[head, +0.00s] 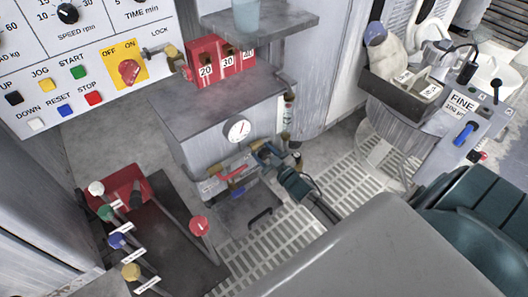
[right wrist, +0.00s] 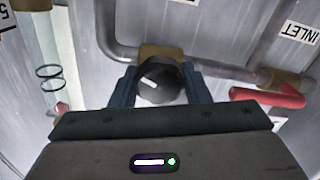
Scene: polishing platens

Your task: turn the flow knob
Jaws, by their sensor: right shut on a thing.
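The flow knob (right wrist: 160,80) is a round black knob with a short white pointer line, on a brass valve body in the pipework. In the right wrist view its pointer lies slanted, closer to level than upright. My right gripper (right wrist: 160,88) has one dark blue finger on each side of the knob and is shut on it. In the head view my right gripper (head: 268,154) reaches the pipes at the lower front of the grey cabinet (head: 205,130); there its fingers mostly hide the knob. My left gripper is not in view.
A red lever handle (right wrist: 270,95) sits on the pipe close to the right finger in the wrist view.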

